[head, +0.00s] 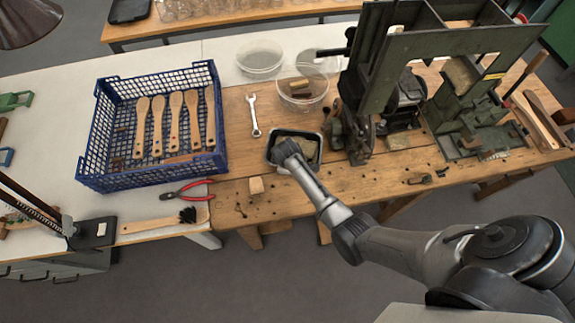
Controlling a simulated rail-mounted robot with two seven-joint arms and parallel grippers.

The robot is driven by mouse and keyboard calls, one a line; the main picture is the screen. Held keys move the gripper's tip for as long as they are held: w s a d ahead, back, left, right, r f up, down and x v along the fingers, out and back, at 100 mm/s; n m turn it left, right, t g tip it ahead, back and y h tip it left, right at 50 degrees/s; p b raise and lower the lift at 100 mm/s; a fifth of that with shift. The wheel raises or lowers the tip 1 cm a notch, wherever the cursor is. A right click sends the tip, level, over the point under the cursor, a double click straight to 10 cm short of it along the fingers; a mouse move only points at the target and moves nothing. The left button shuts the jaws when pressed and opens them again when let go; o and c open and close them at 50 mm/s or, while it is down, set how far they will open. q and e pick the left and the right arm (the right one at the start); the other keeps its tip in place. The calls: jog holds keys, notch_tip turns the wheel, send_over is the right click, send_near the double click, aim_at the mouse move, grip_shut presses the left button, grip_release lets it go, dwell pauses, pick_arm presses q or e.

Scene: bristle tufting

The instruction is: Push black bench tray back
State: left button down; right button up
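The black bench tray (319,157) is a small square tray with a dark rim, lying on the wooden bench left of the green machine. Something tan shows inside it. My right gripper (284,150) reaches in from the lower right and covers the tray's front left part. Its fingertips are at or over the tray's left side; I cannot tell whether they touch it. The gripper is small and dark here, so its opening does not show. My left gripper is not in view.
Behind the tray stand clear bowls (303,97), one holding brown blocks. A spanner (254,116) and a blue crate (88,157) with wooden brush handles lie left. The green machine (375,60) stands close right.

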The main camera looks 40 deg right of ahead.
jog(key=shift+c, duration=0.5)
grip_shut()
jog(key=shift+d, duration=0.1)
jog(key=shift+s+d+p, duration=0.15)
jog(key=shift+s+p, duration=0.1)
jog(key=shift+p, duration=0.15)
jog(key=shift+s+d+p, duration=0.25)
jog(key=shift+s+p, duration=0.1)
jog(key=shift+s, duration=0.05)
jog(key=shift+s+d, duration=0.2)
jog(key=shift+d, duration=0.25)
